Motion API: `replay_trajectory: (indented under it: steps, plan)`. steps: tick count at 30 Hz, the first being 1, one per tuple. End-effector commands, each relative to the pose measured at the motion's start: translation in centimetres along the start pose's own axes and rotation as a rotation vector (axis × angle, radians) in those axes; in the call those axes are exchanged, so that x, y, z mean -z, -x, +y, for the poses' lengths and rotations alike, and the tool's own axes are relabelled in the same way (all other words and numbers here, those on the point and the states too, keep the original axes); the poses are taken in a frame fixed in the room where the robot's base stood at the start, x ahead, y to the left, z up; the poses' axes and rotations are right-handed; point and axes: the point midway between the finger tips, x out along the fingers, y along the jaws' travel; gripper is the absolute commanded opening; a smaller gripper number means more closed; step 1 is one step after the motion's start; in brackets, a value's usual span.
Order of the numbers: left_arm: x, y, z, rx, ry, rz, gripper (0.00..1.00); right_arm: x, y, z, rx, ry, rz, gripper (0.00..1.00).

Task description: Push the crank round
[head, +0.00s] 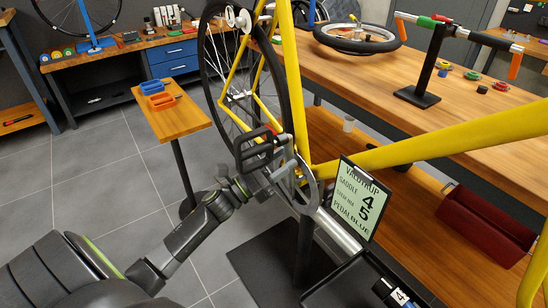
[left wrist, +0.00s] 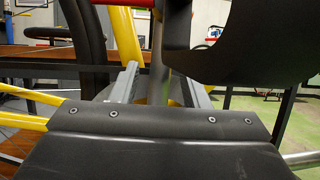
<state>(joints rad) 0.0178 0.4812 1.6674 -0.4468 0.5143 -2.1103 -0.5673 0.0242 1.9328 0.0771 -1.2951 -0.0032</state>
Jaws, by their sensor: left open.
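A yellow bicycle frame (head: 297,95) is held upright on a stand, its crank and chainring (head: 308,196) at the bottom bracket. A black pedal (head: 254,150) sits at the crank's end, just above my left gripper (head: 277,178). The gripper is at the near side of the crank, its fingers pointing toward the chainring. In the left wrist view its two grey fingers (left wrist: 161,86) are apart, with a grey bar (left wrist: 165,45), seemingly the crank arm, showing between them. I cannot tell whether they touch it. A dark curved part fills the upper right there. My right gripper is not in view.
An order card (head: 359,200) stands right of the crank, above a black tray (head: 350,285). A wooden workbench (head: 390,80) with a wheel lies behind. A small side table (head: 172,121) with blue and orange items stands left. Floor at left is open.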

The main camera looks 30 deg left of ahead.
Motion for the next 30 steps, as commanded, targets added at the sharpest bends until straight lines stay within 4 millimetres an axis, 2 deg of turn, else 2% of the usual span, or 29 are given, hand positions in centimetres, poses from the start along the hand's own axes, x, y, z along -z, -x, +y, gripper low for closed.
replay_trajectory:
  steps: [6, 8, 21, 25, 30]
  plan:
    - [0.2, 2.4, 0.0, 0.0, 0.0, 0.004, 0.41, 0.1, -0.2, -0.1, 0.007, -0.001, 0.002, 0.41]
    - [0.3, 3.7, 0.0, 0.0, 0.0, 0.006, 0.41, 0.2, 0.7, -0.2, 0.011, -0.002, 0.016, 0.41]
    - [0.1, 14.1, 0.0, -0.001, 0.001, 0.006, 0.41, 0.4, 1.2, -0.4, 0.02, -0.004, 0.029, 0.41]
    - [0.1, 16.0, 0.0, -0.002, 0.0, 0.005, 0.41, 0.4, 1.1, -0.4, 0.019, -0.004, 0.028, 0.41]
    - [0.0, 17.3, 0.0, -0.001, 0.001, 0.002, 0.41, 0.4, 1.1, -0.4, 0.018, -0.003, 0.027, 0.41]
